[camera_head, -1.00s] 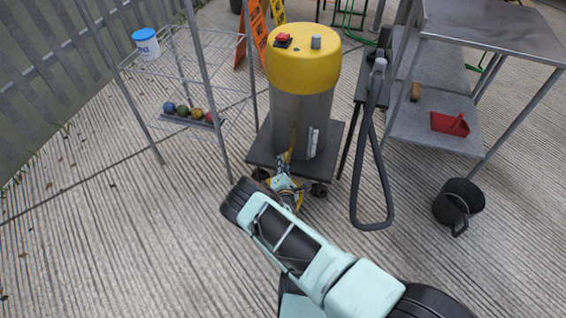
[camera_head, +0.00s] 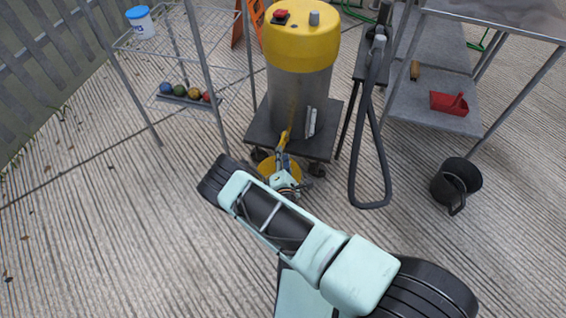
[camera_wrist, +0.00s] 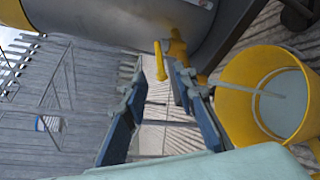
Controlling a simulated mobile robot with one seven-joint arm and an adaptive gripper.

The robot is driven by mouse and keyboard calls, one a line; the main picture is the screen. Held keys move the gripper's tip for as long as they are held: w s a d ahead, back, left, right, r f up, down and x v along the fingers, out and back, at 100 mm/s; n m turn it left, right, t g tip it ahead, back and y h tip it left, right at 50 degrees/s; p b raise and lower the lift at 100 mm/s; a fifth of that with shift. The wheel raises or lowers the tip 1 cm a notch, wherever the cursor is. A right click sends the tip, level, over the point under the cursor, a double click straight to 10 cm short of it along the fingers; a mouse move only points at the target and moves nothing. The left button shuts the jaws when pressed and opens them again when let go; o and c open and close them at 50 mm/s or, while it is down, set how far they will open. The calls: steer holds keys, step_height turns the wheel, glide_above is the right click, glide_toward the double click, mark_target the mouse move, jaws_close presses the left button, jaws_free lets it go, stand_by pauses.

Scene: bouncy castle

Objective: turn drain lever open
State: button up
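The drain lever (camera_wrist: 160,61) is a small yellow handle on a yellow valve (camera_wrist: 178,50) low on the grey steel drum (camera_wrist: 150,18). In the head view the yellow-topped drum (camera_head: 300,85) stands on a dark wheeled base, with the valve (camera_head: 284,138) at its lower front. My gripper (camera_wrist: 156,82) is open, its blue fingers apart with nothing held. The lever is just beyond the fingertips, and the right finger appears close to the valve. Contact cannot be told. In the head view my gripper (camera_head: 283,168) is small and partly merges with the valve area.
A yellow bucket (camera_wrist: 232,100) with a pale inside stands just right of the fingers; it also shows beside my gripper in the head view (camera_head: 266,167). A black hose (camera_head: 381,170) hangs right of the drum. A wire rack stands left. A black bucket (camera_head: 470,170) is right.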

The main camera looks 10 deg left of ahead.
steer(key=v, duration=0.3)
steer(key=shift+s+r, duration=0.1)
steer(key=shift+s, duration=0.15)
